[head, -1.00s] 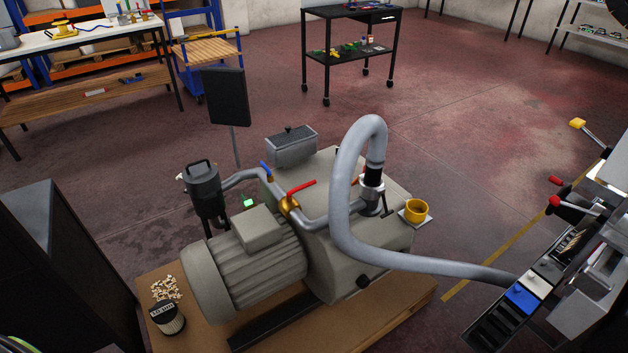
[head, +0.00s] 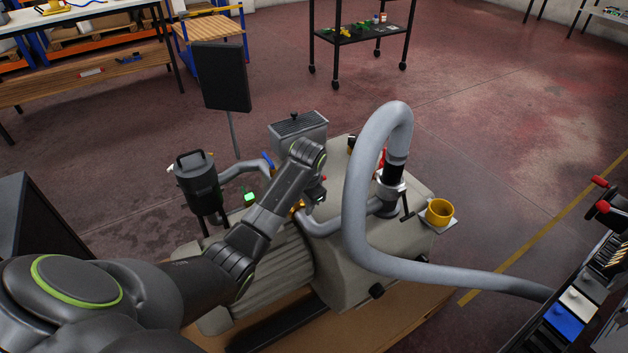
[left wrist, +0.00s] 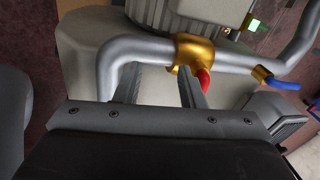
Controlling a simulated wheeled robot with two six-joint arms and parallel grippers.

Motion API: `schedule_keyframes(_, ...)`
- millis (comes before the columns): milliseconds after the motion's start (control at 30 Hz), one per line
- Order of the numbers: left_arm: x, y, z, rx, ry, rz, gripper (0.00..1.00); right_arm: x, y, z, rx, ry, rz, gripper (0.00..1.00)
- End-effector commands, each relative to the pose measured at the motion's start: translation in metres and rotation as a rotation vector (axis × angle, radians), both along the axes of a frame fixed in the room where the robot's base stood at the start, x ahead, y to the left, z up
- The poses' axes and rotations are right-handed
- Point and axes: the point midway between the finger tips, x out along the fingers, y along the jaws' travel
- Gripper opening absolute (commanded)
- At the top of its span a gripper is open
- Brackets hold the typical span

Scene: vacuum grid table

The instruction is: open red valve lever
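The red valve lever (left wrist: 204,82) sits on a brass valve body (left wrist: 194,50) on the grey pipe. In the left wrist view it shows just right of my right-hand finger, partly hidden; I cannot tell if they touch. In the head view only a small red bit of the lever (head: 323,178) shows beside my left gripper (head: 316,192), with the brass valve (head: 297,208) just below left. In the left wrist view my left gripper (left wrist: 160,82) has its fingers apart, with nothing seen held between them. My right gripper is not in view.
A blue lever (head: 268,160) is on the same pipe, near a black canister (head: 197,180). A thick grey hose (head: 352,210) arches right of my gripper. A yellow cup (head: 439,211) stands further right.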

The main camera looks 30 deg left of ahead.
Motion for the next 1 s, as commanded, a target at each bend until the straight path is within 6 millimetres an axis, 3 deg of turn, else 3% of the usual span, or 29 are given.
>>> schedule_keyframes(100, 0.032, -0.003, 0.048, 0.011, 0.009, -0.036, 0.36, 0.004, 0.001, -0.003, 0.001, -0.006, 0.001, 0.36)
schedule_keyframes(300, 0.064, -0.008, 0.123, 0.022, 0.042, -0.091, 0.36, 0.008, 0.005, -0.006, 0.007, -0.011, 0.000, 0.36)
schedule_keyframes(500, 0.075, -0.011, 0.166, 0.023, 0.060, -0.120, 0.36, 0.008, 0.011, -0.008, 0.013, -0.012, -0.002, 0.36)
schedule_keyframes(667, 0.077, -0.010, 0.166, 0.023, 0.067, -0.125, 0.36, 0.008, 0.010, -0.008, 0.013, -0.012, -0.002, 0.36)
schedule_keyframes(1000, 0.083, 0.000, 0.101, 0.022, 0.068, -0.124, 0.36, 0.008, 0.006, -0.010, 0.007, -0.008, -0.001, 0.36)
